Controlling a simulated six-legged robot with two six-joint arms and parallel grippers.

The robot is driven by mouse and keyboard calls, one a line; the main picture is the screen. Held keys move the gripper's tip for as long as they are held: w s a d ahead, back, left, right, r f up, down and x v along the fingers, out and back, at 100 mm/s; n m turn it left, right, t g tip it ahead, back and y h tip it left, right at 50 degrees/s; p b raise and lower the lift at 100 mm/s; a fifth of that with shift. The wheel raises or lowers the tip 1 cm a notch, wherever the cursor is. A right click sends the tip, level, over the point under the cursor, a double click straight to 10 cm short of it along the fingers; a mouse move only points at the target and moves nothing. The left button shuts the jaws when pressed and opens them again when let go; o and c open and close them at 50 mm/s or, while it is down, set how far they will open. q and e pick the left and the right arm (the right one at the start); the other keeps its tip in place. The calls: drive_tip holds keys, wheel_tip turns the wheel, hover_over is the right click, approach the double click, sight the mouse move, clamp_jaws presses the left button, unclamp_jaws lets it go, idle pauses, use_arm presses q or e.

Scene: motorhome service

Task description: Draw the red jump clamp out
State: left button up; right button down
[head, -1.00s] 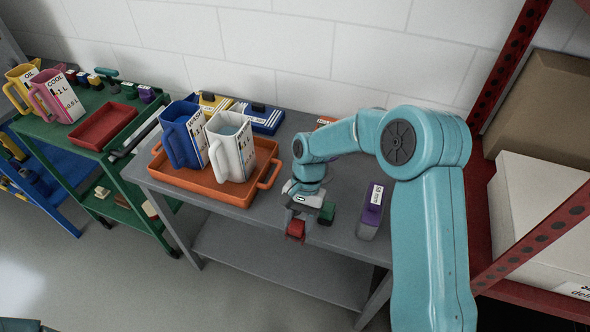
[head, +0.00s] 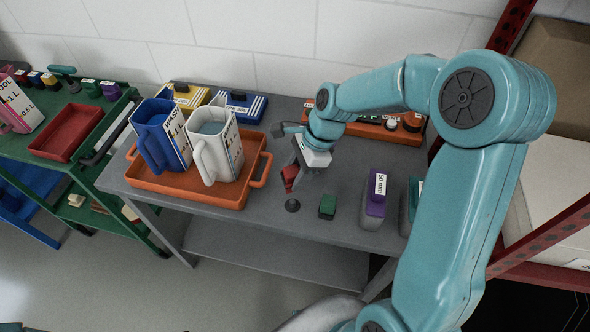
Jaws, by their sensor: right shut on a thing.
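The red jump clamp (head: 289,177) is a small red piece at the front of my right gripper (head: 296,172), which is shut on it. It looks tilted and sits just behind a dark round socket (head: 292,205) in the grey bench top. I cannot tell how far above the bench it is. The gripper's fingers partly hide it. A green block (head: 327,206) stands to the right of the socket, apart from the gripper. My left gripper is not in view.
An orange tray (head: 228,198) with a blue jug (head: 158,143) and a white jug (head: 212,150) stands close on the left. A purple-topped block (head: 376,193) stands on the right. An orange rack (head: 380,131) lies behind my wrist. The grey bench's (head: 262,222) front is mostly clear.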

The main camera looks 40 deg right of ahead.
drive_tip(key=shift+s+a+r, duration=0.15)
drive_tip(key=shift+s+a, duration=0.3)
drive_tip(key=shift+s, duration=0.2)
drive_tip(key=f+b, duration=0.2)
drive_tip(key=f, duration=0.1)
drive_tip(key=shift+w+d+f+b, duration=0.3)
drive_tip(key=shift+w+f+b, duration=0.1)
drive_tip(key=shift+s+a+f+b, duration=0.35)
drive_tip(key=shift+s+f+b, duration=0.05)
drive_tip(key=shift+s+b, duration=0.1)
drive_tip(key=shift+w+f, duration=0.1)
drive_tip(key=shift+f, duration=0.15)
drive_tip(key=shift+w+d+f, duration=0.3)
drive_tip(key=shift+w, duration=0.1)
drive_tip(key=shift+s+a+r, duration=0.25)
drive_tip(key=shift+s, duration=0.15)
drive_tip(key=shift+w+d+f, duration=0.15)
drive_tip(key=shift+w, duration=0.25)
drive_tip(key=shift+s, duration=0.2)
drive_tip(key=shift+w, duration=0.2)
drive_tip(key=shift+s, duration=0.3)
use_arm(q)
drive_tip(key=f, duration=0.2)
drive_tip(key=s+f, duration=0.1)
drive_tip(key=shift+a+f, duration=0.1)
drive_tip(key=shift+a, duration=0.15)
